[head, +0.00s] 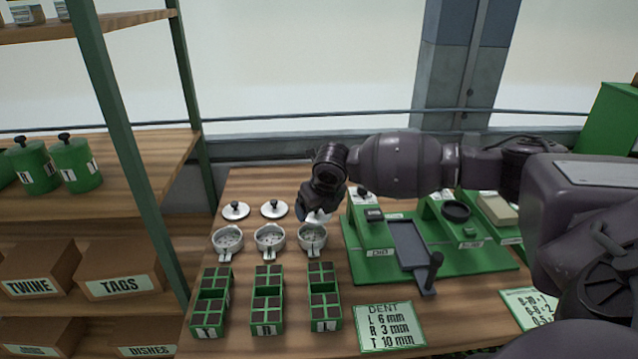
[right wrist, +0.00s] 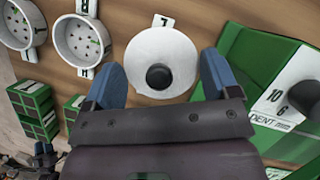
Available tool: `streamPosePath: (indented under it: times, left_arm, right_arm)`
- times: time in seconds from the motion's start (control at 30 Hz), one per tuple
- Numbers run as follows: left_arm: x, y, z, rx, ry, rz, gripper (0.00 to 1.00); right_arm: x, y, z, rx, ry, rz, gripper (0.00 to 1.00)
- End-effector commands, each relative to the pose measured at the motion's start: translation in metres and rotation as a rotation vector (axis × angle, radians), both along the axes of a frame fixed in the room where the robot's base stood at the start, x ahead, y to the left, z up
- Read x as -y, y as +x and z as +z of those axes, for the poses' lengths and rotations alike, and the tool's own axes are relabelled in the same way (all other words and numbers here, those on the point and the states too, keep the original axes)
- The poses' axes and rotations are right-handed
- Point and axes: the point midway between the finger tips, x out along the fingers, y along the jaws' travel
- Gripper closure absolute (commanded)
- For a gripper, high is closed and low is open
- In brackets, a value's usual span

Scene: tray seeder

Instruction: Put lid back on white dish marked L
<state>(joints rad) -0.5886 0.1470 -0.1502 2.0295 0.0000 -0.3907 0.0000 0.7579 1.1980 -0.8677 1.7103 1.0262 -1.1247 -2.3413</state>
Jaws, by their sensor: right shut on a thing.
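My right gripper (head: 312,211) is shut on a white round lid (head: 319,217) with a dark knob. In the right wrist view a blue finger stands on each side of the lid (right wrist: 147,50). The lid is over the back part of the rightmost white dish (head: 312,245), whose speckled inside still shows at the front. I cannot tell whether the lid touches the dish rim. In the right wrist view the lid hides this dish, and a tag like an upturned L (right wrist: 163,20) shows just behind.
Two more open white dishes (head: 270,250) (head: 228,250) stand to the left, with two lids (head: 274,210) (head: 236,212) lying behind them. Green cell trays (head: 325,325) stand in front. A green seeder base (head: 370,268) with a lever is close on the right. A dent card (head: 390,327) lies in front.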

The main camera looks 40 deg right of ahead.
Motion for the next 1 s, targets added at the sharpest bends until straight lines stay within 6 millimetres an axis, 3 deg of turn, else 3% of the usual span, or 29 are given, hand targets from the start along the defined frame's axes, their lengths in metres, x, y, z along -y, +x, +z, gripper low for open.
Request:
streamPosePath:
  times: [0.17,0.47,1.0]
  left_arm:
    - [-0.002,-0.007,-0.001,-0.016,0.001,0.005,0.57]
    - [-0.003,-0.015,-0.012,-0.035,-0.002,0.012,0.57]
    - [0.002,-0.003,-0.021,-0.017,-0.005,0.002,0.57]
  right_arm:
    - [-0.013,-0.014,0.003,0.001,0.004,-0.006,0.41]
    - [-0.013,-0.005,0.035,-0.001,-0.002,-0.045,0.41]
    - [-0.011,-0.005,0.005,-0.005,-0.002,-0.065,0.41]
